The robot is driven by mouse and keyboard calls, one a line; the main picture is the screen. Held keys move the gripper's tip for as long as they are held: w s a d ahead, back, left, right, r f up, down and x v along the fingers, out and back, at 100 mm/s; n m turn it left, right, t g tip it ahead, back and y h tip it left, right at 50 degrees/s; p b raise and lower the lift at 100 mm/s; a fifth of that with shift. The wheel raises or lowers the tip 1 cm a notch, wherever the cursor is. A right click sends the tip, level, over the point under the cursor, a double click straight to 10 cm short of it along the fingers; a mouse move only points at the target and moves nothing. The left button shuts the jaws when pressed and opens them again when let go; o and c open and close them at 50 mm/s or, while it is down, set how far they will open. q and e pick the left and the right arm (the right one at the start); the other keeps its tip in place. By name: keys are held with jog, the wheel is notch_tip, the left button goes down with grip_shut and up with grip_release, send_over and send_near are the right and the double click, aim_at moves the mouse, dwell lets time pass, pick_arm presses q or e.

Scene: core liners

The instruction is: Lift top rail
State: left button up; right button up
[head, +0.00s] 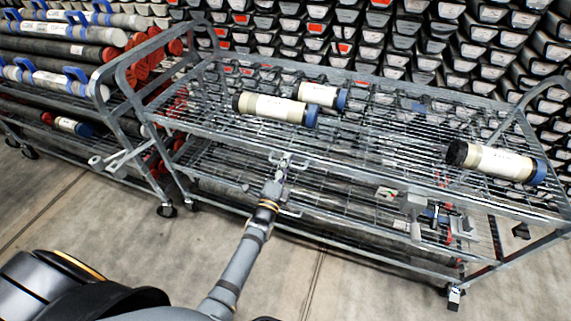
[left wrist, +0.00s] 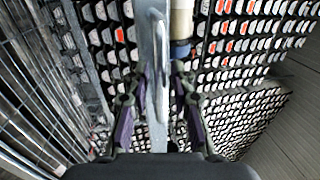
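The top rail (head: 230,141) is the grey metal bar along the front edge of a wire-shelf cart's upper deck. My left gripper (head: 288,162) is at this rail, left of its middle, with its fingers spread. In the left wrist view, the grey rail (left wrist: 157,60) runs between the two fingers (left wrist: 157,88), one on each side. Whether the finger pads touch it cannot be told. My right gripper is not in view.
Several white core tubes lie on the upper deck: two at the left (head: 272,108) (head: 318,95) and one at the right (head: 497,163). A second cart with blue-handled tubes (head: 60,50) stands at left. Racks of core liners (head: 400,40) fill the back. Floor in front is clear.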

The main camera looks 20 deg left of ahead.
pick_arm(q)
grip_shut()
notch_tip(320, 180, up, 6)
jog(key=p, duration=0.4)
jog(key=shift+w+f, duration=0.1)
jog(key=shift+f, duration=0.15)
jog(key=shift+w+f, duration=0.1)
jog(key=shift+o, duration=1.6)
grip_release()
jog(key=shift+s, duration=0.25)
